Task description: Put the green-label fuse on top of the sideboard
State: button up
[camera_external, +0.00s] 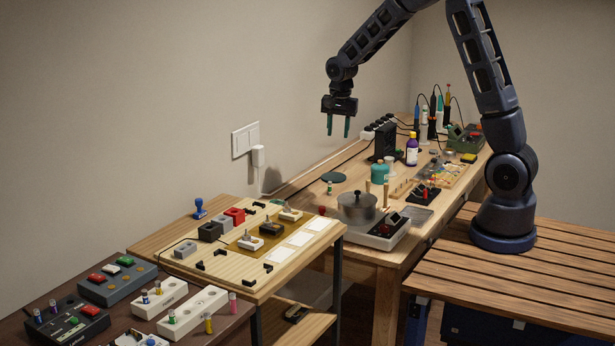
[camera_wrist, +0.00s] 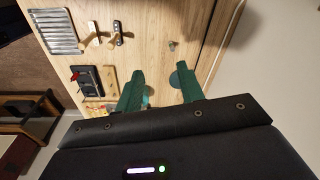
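A small upright fuse (camera_external: 329,187) with what looks like a green band stands on the wooden workbench (camera_external: 310,200), near a dark green disc. A small upright piece in the wrist view (camera_wrist: 172,45) looks like the same fuse. Another fuse with a green band (camera_external: 172,317) stands at a white holder on the dark brown furniture (camera_external: 232,322) at lower left, which may be the sideboard. My gripper (camera_external: 338,128) is open and empty, pointing down high above the workbench. Its green fingers (camera_wrist: 158,90) are apart, with the disc (camera_wrist: 179,78) partly behind one.
A lighter table (camera_external: 150,243) holds blocks and clamps. Several other fuses, such as a yellow one (camera_external: 209,324), stand on the dark furniture.

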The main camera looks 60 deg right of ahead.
aim_at(330, 182)
jog(key=w+d+f+m, duration=0.1)
jog(key=f, duration=0.4)
jog(key=w+d+f+m, duration=0.1)
jog(key=w+d+f, duration=0.1)
jog(key=f, duration=0.4)
jog(key=w+d+f+m+g, duration=0.1)
jog(key=w+d+f, duration=0.1)
jog(key=f, duration=0.4)
jog(key=shift+w+f+h, duration=0.1)
jog(key=shift+h, duration=0.2)
jog(key=shift+w+d+f, duration=0.15)
jog(key=shift+f, duration=1.15)
jog(key=shift+w+d+f, duration=0.1)
jog(key=shift+d+f, duration=0.05)
jog(key=shift+f, duration=1.15)
grip_shut()
